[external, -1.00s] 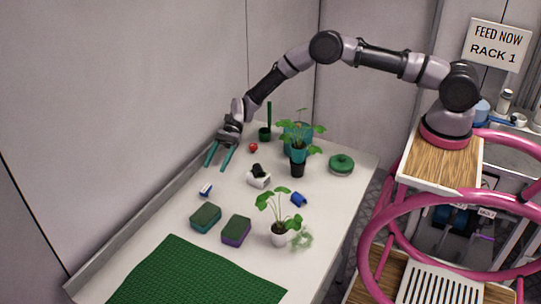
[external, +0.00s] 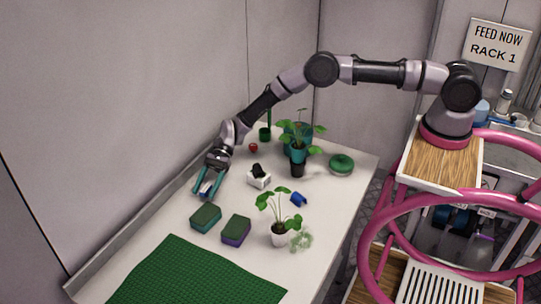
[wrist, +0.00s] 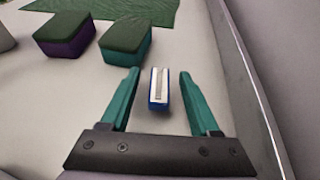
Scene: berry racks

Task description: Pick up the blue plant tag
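The blue plant tag (wrist: 158,90) is a small blue block with a white top and a greyish strip. It lies on the white table near the wall-side edge. My gripper (wrist: 159,75) is open, with one teal finger on each side of the tag and a visible gap on both sides in the wrist view. In the external view my gripper (external: 205,194) points down at the tag (external: 206,187), which is partly hidden between the fingers. I cannot tell how high the fingertips are above the table.
A teal sponge (wrist: 126,42) and a purple sponge (wrist: 66,35), both green-topped, lie ahead, with a green mat (external: 190,280) beyond. A raised edge (wrist: 245,90) runs close on the right. A white block (external: 259,181), a blue cylinder (external: 298,199) and potted plants (external: 279,237) stand on the table.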

